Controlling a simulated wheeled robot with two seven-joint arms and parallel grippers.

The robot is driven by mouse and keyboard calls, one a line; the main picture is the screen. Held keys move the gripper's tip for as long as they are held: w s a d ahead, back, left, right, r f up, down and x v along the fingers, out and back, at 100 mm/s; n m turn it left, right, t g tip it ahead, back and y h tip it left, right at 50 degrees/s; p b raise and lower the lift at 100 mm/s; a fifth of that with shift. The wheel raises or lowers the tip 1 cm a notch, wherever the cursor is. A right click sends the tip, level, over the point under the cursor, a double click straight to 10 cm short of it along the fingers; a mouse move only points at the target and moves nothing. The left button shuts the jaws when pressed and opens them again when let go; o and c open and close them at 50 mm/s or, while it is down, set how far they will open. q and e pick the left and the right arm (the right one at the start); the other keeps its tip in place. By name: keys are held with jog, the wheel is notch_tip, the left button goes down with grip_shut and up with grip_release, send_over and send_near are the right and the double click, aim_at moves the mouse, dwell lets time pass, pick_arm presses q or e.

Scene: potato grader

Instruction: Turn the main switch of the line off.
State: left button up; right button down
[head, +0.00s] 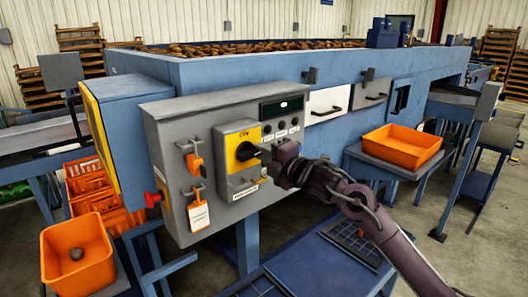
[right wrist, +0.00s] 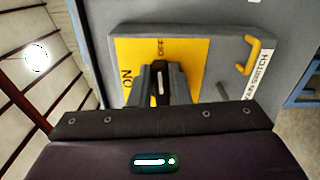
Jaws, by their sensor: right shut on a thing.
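The main switch is a dark rotary knob (head: 246,151) on a yellow plate (head: 229,139) on the front of the grey control panel (head: 170,135). In the right wrist view the yellow plate (right wrist: 205,62) reads ON at the left and OFF at the top. My right gripper (head: 266,156) is at the knob, coming from the right. In the right wrist view its fingers (right wrist: 162,84) are shut on the knob's dark handle (right wrist: 161,82). A pale line on the handle runs upright in that picture, in line with OFF. My left gripper is not in view.
An orange padlock (head: 195,165) and a white tag (head: 198,215) hang left of the switch. A red button (head: 152,200) sticks out at the panel's left edge. Orange bins stand at the lower left (head: 62,235) and right (head: 402,147). A blue hopper (head: 215,75) full of potatoes rises behind.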

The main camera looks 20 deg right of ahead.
jog(key=shift+f+m, duration=0.1)
jog(key=shift+m, duration=0.4)
jog(key=c, duration=1.4)
grip_release()
jog(key=shift+o, duration=0.2)
jog(key=shift+s+d+f, duration=0.15)
jog(key=shift+s, duration=0.15)
jog(key=b+v, duration=0.2)
jog(key=v, duration=0.5)
jog(key=shift+b, duration=0.35)
